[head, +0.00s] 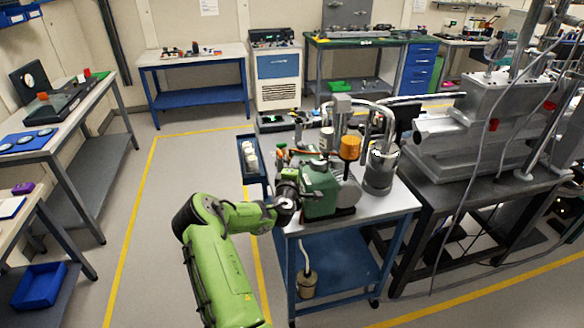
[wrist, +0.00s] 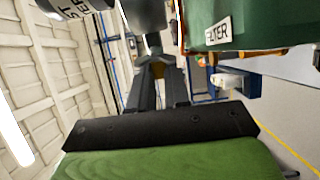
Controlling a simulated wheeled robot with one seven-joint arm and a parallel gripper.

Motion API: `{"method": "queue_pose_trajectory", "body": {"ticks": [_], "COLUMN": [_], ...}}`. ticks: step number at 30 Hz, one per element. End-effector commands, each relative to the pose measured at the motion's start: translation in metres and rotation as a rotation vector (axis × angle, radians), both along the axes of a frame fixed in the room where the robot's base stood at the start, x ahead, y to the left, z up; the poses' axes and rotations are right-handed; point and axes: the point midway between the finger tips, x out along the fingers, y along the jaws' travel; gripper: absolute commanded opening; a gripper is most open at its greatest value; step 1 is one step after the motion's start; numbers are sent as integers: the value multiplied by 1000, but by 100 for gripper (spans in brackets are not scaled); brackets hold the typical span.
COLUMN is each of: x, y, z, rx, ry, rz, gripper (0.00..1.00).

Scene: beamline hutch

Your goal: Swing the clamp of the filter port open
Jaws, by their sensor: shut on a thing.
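The green pump (head: 322,188) stands on the cart top in the head view. Its green housing (wrist: 250,22) fills the upper right of the wrist view and bears a white label (wrist: 218,33) that reads "FILTER" in part. My gripper (head: 290,188) is at the left side of the pump; its dark fingers (wrist: 156,72) point up the wrist view. They are shut on a small part beside the housing, seemingly the filter port clamp. The fingers and the dark shape beyond hide most of it, so its angle is unclear.
The blue cart (head: 340,262) carries the pump, an orange-capped part (head: 349,147) and a grey canister (head: 380,168) close by. A blue side bin (head: 251,172) hangs at its left edge. The heavy grey machine (head: 480,130) stands to the right. Floor left of the cart is clear.

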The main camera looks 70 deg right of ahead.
Motion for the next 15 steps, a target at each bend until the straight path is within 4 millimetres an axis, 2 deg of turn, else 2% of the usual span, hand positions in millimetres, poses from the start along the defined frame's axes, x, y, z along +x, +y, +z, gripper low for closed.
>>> {"method": "queue_pose_trajectory", "body": {"ticks": [9,10,14,15], "x": [0,0,0,0], "y": [0,0,0,0], "z": [0,0,0,0], "rx": [0,0,0,1], "ry": [1,1,1,1], "rz": [0,0,0,0], "gripper": [0,21,41,43]}}
